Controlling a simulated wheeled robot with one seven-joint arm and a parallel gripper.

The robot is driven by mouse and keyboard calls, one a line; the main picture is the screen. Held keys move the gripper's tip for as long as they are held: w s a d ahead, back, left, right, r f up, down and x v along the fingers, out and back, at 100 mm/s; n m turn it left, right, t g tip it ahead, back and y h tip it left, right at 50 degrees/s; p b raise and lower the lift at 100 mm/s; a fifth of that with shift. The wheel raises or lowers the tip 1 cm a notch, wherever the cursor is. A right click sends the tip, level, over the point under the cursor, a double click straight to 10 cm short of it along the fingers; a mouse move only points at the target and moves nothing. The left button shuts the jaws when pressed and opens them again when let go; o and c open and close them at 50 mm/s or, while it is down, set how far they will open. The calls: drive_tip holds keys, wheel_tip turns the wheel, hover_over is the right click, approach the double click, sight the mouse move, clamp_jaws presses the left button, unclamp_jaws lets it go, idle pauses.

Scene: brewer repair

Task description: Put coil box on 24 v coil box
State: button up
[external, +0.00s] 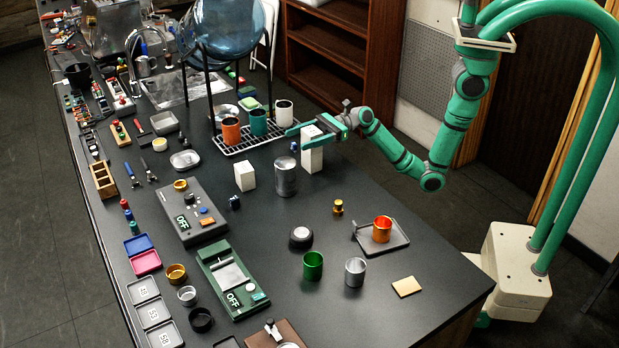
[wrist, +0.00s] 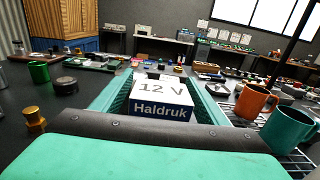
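My gripper (wrist: 162,82) has its green fingers on both sides of a white box marked "12 V Haldruk" (wrist: 162,100), with no clear gap seen. In the external view my gripper (external: 308,131) crosses the upper part of a tall white shape, whose lower part (external: 312,159) reaches down to near the bench. I cannot tell if this is one box or two stacked, because the gripper hides the middle. Another white box (external: 245,177) stands upright on the bench to the left; its label is not readable. No 24 V label can be read.
A grey metal can (external: 285,176) stands close by, left and in front of the gripper. A wire rack (external: 244,141) with orange, teal and white mugs is behind it. A small gold part (external: 338,208) is in front.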

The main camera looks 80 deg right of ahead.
drive_tip(key=shift+r, duration=0.1)
drive_tip(key=shift+s+d, duration=0.1)
drive_tip(key=v, duration=1.1)
drive_tip(key=shift+s+d, duration=0.25)
drive_tip(key=shift+r, duration=0.1)
